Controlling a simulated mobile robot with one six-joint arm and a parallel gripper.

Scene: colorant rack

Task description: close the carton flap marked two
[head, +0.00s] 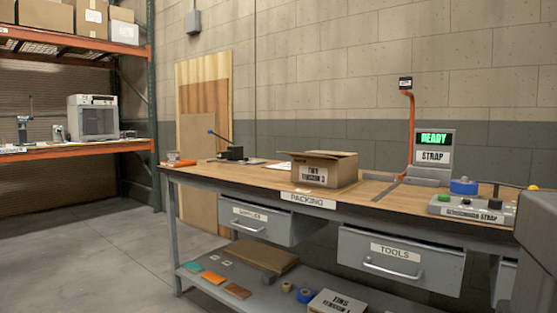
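A brown carton (344,171) stands upright on the wooden top of the packing bench. A white label (313,175) with dark print is on its front; its small text is hard to read. At least one top flap (325,155) is visible at the upper edge, sticking out a little past the side. I cannot make out a flap marking or see inside the carton. My gripper is not in view.
The bench (222,176) is labelled PACKING. A strap unit (433,155) showing READY stands right of the carton, with a control box (465,209) and blue roll (463,186) nearby. A black lever tool (231,152) is at left. A large grey body (535,250) fills the lower right.

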